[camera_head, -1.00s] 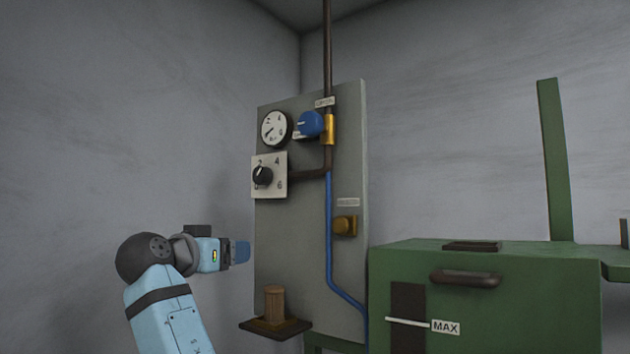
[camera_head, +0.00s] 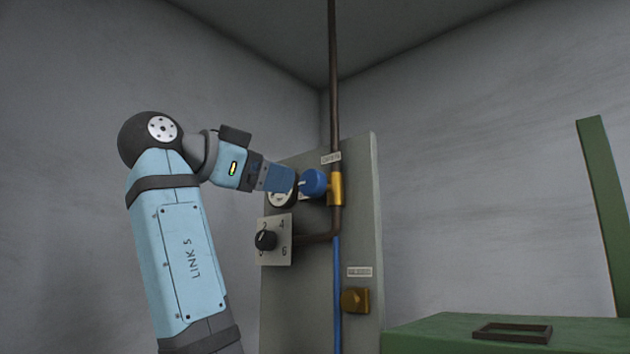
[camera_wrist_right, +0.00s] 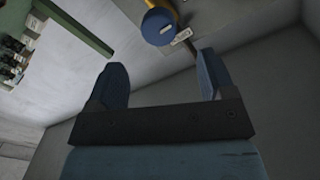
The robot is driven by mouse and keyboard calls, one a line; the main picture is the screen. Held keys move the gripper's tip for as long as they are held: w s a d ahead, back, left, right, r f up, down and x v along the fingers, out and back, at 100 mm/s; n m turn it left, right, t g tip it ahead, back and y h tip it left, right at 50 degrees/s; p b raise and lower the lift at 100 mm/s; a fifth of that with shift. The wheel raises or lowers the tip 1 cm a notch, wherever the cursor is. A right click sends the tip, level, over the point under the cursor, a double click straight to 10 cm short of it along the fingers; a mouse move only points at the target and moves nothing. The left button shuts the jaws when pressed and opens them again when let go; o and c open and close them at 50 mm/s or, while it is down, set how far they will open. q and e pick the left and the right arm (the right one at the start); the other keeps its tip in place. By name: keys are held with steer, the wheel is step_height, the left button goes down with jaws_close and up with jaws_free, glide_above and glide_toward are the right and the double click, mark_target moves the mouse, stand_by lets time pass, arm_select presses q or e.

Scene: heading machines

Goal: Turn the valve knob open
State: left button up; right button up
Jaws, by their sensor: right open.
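The blue valve knob (camera_head: 314,182) sits on a brass fitting (camera_head: 336,189) on the brown pipe, high on the grey panel. A small label (camera_head: 331,158) is above it. My right gripper (camera_head: 287,180) is just left of the knob, partly covering the round gauge (camera_head: 282,200). In the right wrist view my right gripper (camera_wrist_right: 163,70) is open and empty, and the blue knob (camera_wrist_right: 159,27) shows beyond the fingertips, roughly between them. The fingers do not appear to be around it. My left gripper is not in view.
A black dial knob (camera_head: 265,240) on a white plate is below the gauge. A brass knob (camera_head: 355,300) is lower right on the panel (camera_head: 365,220). A green machine (camera_head: 430,335) with a green post (camera_head: 603,200) stands at right.

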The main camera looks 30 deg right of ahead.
mark_target(306, 182)
steer(key=p+x, duration=0.2)
steer(key=x, duration=0.7)
steer(key=shift+w+d+p, duration=0.1)
steer(key=shift+d+p, duration=0.25)
steer(key=shift+d, duration=0.5)
steer(key=shift+a, duration=0.1)
steer(key=c, duration=0.7)
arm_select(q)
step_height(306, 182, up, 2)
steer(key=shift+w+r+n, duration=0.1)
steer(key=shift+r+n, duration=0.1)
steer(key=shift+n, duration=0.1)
arm_select(e)
steer(key=shift+c, duration=1.1)
